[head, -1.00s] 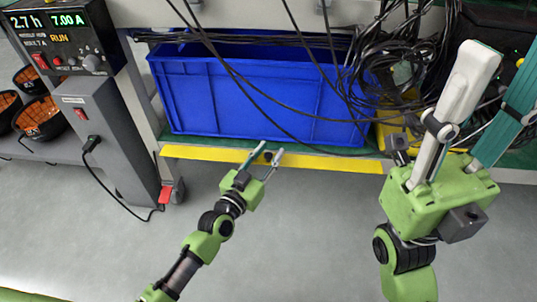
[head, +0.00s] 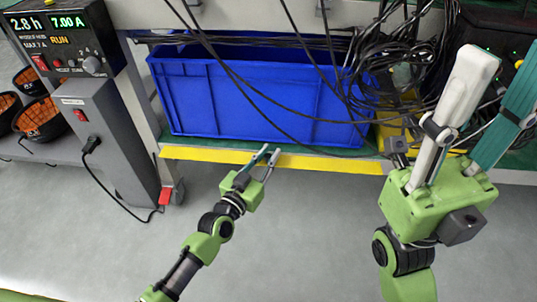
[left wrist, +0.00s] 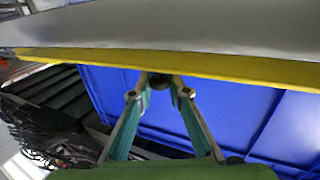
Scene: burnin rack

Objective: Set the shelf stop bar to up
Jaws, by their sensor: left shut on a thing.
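The shelf stop bar (head: 330,163) is a long yellow strip along the front edge of the lower shelf, below the blue bin. It also shows across the left wrist view (left wrist: 240,70). It lies low, with the bin's front face clear above it. My left gripper (head: 269,154) is at the bar's front, its fingers shut on a small dark knob (left wrist: 158,81) at the bar. The knob is mostly hidden by the fingers in the head view. My right gripper (head: 503,75) is raised at the right, its white and teal fingers apart and empty.
The blue bin (head: 260,95) stands on the shelf behind the bar. Black cables (head: 400,65) hang in front of it and pile up at its right. A grey power box (head: 110,140) and display unit (head: 65,40) are at left. The grey floor in front is clear.

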